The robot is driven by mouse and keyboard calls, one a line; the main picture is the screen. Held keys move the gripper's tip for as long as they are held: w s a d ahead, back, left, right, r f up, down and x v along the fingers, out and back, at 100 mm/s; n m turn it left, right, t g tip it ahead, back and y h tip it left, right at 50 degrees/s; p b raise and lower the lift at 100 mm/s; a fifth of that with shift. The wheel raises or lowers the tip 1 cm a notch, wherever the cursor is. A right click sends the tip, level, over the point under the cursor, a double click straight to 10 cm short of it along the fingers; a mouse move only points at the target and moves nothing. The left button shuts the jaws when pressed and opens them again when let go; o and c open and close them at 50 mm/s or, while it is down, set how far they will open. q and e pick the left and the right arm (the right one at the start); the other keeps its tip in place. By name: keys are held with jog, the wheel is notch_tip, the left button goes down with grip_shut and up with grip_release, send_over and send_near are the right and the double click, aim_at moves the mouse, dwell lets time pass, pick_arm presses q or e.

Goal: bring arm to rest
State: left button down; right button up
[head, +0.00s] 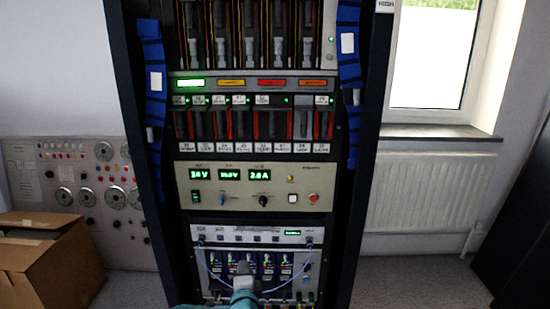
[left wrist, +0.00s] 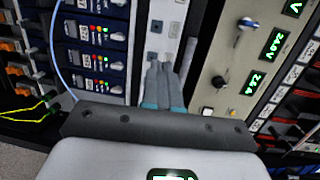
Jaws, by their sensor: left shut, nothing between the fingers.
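My left gripper (head: 243,270) shows low in the head view, in front of the lowest module (head: 208,236) of the equipment rack. Its fingers are shut with nothing between them. In the left wrist view the closed fingertips (left wrist: 160,68) point at a pale panel strip (left wrist: 168,18) with small square buttons. I cannot tell whether they touch it. The gripper hides part of the row of dark blue switch units (head: 214,263). My right gripper is not in view.
The rack (head: 135,100) carries a beige power supply (head: 185,182) with green readouts above the gripper. Thin blue cables (head: 208,272) loop in front of the lowest module. A cardboard box (head: 22,258) stands at left. A radiator (head: 425,195) is at right, with open floor before it.

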pick_arm(q)
jog(key=s+a+f+n+g, duration=0.1)
jog(key=s+a+f+g, duration=0.1)
jog(key=s+a+f, duration=0.3)
jog(key=s+a+f+g, duration=0.2)
jog(key=a+f, duration=0.1)
jog(key=f, duration=0.4)
jog(key=s+f+n+g+h, duration=0.1)
jog(key=s+f+n+g, duration=0.25)
jog(key=s, duration=0.45)
jog(key=s+d+f+n+g+h, duration=0.1)
jog(key=s+f+n+g+h, duration=0.2)
jog(key=s, duration=0.5)
jog(key=s+f+n+g, duration=0.25)
jog(key=s+f, duration=0.25)
jog(key=s, duration=0.3)
jog(key=s+d+n+g+h, duration=0.2)
jog(key=s+d+n+g, duration=0.15)
jog(key=s+n, duration=0.65)
notch_tip(320, 180, up, 20)
jog(key=m+p, duration=0.1)
jog(key=p, duration=1.9)
jog(key=shift+s, duration=0.4)
jog(key=shift+r, duration=0.1)
